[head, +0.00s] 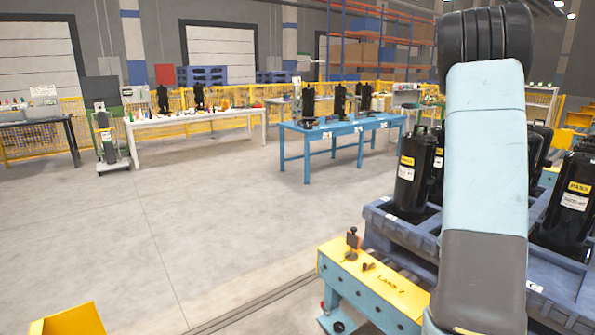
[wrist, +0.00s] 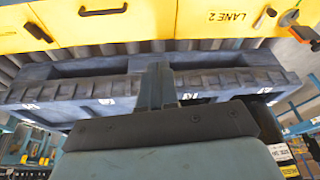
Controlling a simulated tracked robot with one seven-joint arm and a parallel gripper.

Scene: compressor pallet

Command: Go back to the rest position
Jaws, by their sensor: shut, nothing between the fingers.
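My gripper (wrist: 155,88) shows in the wrist view as narrow fingers close together, with nothing between them. It points toward the side of the blue-grey pallet (wrist: 60,95); I cannot tell how far apart they are. In the head view my raised arm fills the right side, and my gripper does not show there. The pallet (head: 392,222) lies on the conveyor behind the arm. Black compressors stand on it, one left of my arm (head: 413,172) and one right of it (head: 572,200) with a yellow PASS label. My arm hides part of the pallet and its load.
The yellow-topped conveyor end (head: 368,285), marked LANE 2 in the wrist view (wrist: 225,20), stands at the front. A blue table (head: 340,125) and a white table (head: 190,122) hold compressors and parts farther back. Open grey floor (head: 200,215) lies left of the conveyor.

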